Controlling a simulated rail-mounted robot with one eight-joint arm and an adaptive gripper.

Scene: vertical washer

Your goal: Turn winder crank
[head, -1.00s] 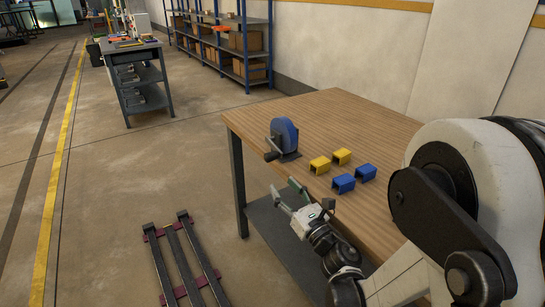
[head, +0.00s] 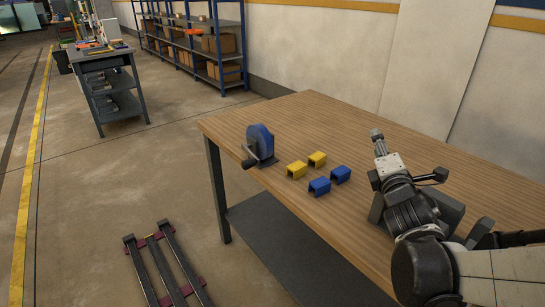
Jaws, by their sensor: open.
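The winder (head: 260,142) is a blue round drum on a dark base at the left end of the wooden table. Its crank (head: 250,162) has a dark handle that points down and left, near the table's edge. My gripper (head: 408,157) is open and empty, over the right part of the table. It is well to the right of the winder and apart from it. The gripper is seen partly from behind, so its fingertips are not clear.
Two yellow blocks (head: 297,170) and two blue blocks (head: 319,187) lie on the table (head: 310,122) between the winder and my gripper. A dark slatted rack (head: 150,275) is on the floor at lower left. A grey cart (head: 105,75) and shelving (head: 222,50) stand behind.

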